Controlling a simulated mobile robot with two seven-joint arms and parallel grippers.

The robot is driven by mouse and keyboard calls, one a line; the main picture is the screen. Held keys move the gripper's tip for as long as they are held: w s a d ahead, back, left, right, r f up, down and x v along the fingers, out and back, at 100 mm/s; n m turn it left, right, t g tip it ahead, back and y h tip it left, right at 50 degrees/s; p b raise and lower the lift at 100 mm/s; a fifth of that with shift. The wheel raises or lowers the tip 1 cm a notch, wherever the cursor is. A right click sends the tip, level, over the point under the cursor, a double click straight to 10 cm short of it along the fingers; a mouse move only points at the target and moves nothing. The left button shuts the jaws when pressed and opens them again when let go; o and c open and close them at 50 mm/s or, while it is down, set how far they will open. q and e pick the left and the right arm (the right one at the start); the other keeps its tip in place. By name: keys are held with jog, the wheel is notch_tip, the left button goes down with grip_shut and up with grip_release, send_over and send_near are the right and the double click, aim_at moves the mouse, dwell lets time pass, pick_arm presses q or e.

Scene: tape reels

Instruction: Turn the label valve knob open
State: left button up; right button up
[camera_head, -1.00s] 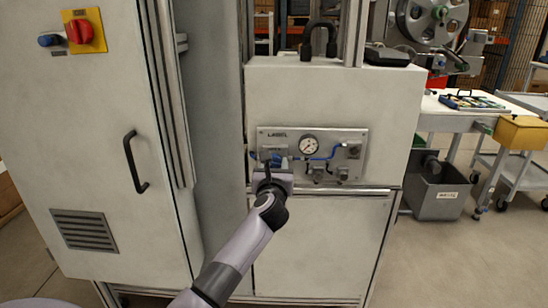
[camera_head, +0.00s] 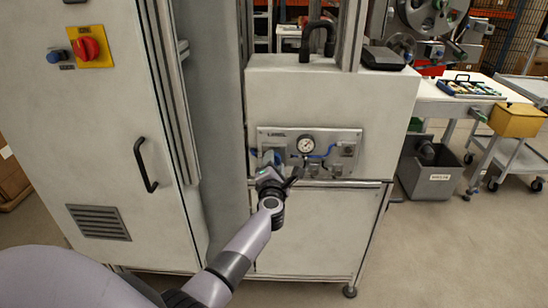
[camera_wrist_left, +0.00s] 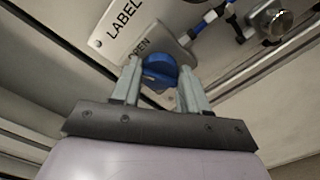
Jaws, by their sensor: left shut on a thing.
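The LABEL panel (camera_head: 331,134) is a metal plate on the front of the pale machine cabinet. Its blue valve knob (camera_wrist_left: 158,66) shows close up in the left wrist view, between my fingers. My left gripper (camera_wrist_left: 159,78) is shut on this knob, one finger on each side of it. In the head view my left gripper (camera_head: 270,163) reaches the panel's lower left and mostly hides the knob. Part of the word OPEN shows on the plate beside the knob in the wrist view. My right gripper is not in view.
A round gauge (camera_head: 307,145), blue tubing and small fittings sit on the panel right of my gripper. A tall cabinet with a black handle (camera_head: 146,165) and red switch (camera_head: 87,49) stands at left. A grey bin (camera_head: 431,178) and white worktable (camera_head: 455,105) stand right.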

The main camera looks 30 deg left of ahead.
pick_arm(q)
jog(key=shift+f+m+p, duration=0.1)
jog(key=shift+m+p, duration=0.95)
jog(key=shift+m, duration=1.15)
jog(key=o, duration=1)
jog(key=shift+o, duration=0.2)
jog(key=p+v, duration=0.1)
jog(key=v, duration=0.6)
jog(key=shift+p, duration=0.35)
jog(key=shift+s+d, duration=0.1)
jog(key=shift+d, duration=0.05)
